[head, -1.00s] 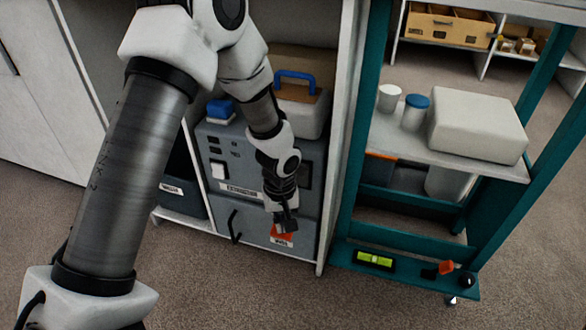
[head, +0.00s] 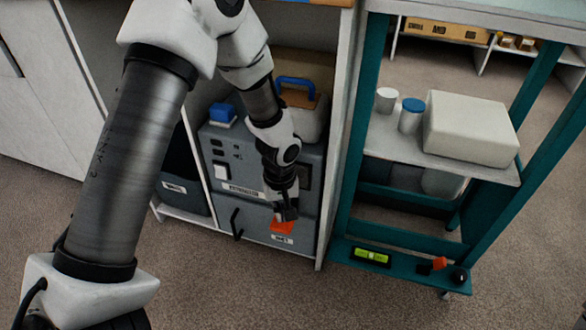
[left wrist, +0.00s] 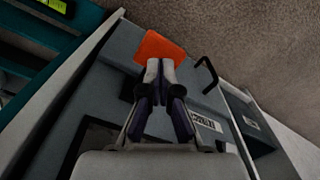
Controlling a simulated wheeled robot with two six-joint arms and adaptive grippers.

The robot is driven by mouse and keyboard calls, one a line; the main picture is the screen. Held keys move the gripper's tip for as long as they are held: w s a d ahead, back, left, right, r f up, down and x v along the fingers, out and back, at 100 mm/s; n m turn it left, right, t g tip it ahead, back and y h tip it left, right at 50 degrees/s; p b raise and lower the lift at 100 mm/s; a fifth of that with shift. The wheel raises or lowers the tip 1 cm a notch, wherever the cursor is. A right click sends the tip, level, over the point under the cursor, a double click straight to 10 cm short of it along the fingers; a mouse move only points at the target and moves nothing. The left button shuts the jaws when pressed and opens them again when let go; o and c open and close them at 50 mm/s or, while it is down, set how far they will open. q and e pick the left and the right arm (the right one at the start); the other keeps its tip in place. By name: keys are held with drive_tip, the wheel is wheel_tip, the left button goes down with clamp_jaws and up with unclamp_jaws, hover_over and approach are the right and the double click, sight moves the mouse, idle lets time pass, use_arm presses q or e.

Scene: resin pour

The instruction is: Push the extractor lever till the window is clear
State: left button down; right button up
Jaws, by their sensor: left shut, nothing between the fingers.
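The grey extractor unit (head: 222,150) stands in the open cabinet and carries an extraction label. An orange lever or flap (head: 282,228) is low on its front, above a small white label; it also shows in the left wrist view (left wrist: 160,46). A dark window-like panel (head: 305,176) is on the unit's right side, partly hidden by my arm; I cannot tell whether it is clear. My left gripper (head: 287,214) is shut and empty, its fingertips at the orange piece's edge. I cannot tell whether they touch. My right gripper is out of view.
A black hooked handle (head: 237,223) sticks out left of the orange piece. The cabinet's side panel (head: 335,170) stands close on the right. Beyond it is a teal cart (head: 400,273) with a level on its lower shelf. The floor in front is clear.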

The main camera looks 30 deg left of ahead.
use_arm(q)
drive_tip(key=shift+f+b, duration=1.3)
drive_tip(key=shift+f, duration=0.85)
drive_tip(key=shift+r, duration=0.15)
wheel_tip(320, 180, up, 4)
drive_tip(key=p, duration=0.4)
drive_tip(key=shift+r, duration=0.15)
drive_tip(key=shift+f, duration=0.25)
drive_tip(key=shift+f+b, duration=1.45)
drive_tip(key=shift+f, duration=0.65)
wheel_tip(320, 180, up, 5)
drive_tip(key=p, duration=0.4)
drive_tip(key=shift+f, duration=0.2)
